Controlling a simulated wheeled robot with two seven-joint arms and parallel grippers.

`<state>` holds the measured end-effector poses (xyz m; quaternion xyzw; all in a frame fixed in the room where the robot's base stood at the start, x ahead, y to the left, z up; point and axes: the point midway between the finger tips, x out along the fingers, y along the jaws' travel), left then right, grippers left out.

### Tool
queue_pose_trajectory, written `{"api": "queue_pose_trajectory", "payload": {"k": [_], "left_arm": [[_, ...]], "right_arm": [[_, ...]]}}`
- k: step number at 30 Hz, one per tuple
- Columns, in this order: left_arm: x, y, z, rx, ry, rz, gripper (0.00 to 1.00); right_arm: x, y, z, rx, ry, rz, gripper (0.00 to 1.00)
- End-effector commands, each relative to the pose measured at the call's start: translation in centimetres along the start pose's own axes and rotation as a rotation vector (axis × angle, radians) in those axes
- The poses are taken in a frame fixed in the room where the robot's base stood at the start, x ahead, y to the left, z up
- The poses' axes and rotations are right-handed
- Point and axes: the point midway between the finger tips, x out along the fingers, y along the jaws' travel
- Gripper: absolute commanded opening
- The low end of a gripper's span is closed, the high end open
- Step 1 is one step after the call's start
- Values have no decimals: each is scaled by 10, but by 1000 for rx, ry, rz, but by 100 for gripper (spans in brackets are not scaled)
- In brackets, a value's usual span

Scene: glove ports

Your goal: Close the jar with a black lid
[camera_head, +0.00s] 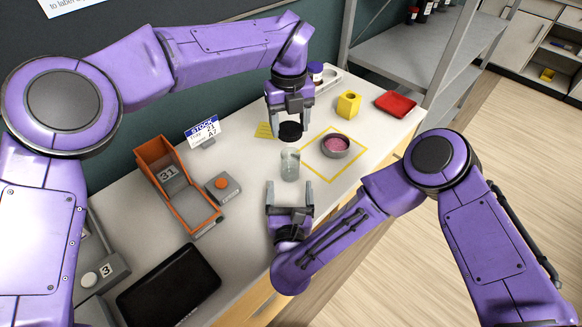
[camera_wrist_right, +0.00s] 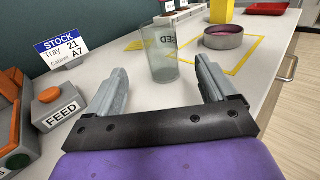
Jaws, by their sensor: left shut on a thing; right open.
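A clear glass jar (camera_head: 290,164) stands upright and open on the white bench. It also shows in the right wrist view (camera_wrist_right: 160,55), with lettering on its side. My left gripper (camera_head: 290,118) is shut on the black lid (camera_head: 290,131) and holds it above the jar, apart from the rim. My right gripper (camera_head: 290,190) is open and empty just in front of the jar. In the right wrist view its fingers (camera_wrist_right: 165,90) point at the jar, which stands beyond the fingertips. The lid does not show in the right wrist view.
A grey bowl with pink contents (camera_head: 335,146) sits in a yellow taped square right of the jar. An orange-button box (camera_head: 222,188) and orange rack (camera_head: 177,186) are left.

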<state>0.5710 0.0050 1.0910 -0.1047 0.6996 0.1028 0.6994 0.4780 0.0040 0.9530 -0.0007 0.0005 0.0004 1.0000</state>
Motion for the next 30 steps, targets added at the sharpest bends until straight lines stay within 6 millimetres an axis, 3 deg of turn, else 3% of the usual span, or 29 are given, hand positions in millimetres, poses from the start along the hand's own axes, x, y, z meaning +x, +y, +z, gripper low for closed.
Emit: {"api": "queue_pose_trajectory", "payload": {"k": [6,12,18,26,28,30], "left_arm": [[0,-1,0,2,0,0,30],[0,-1,0,2,0,0,30],[0,-1,0,2,0,0,30],[0,-1,0,2,0,0,30],[0,-1,0,2,0,0,30],[0,-1,0,2,0,0,30]], "right_arm": [[45,-2,0,1,-1,-6,85],[78,-2,0,-1,0,-5,85],[92,-1,0,0,-1,-2,85],[93,-1,0,0,0,-2,85],[93,-1,0,0,-1,-2,68],[93,-1,0,0,-1,-2,46]]}}
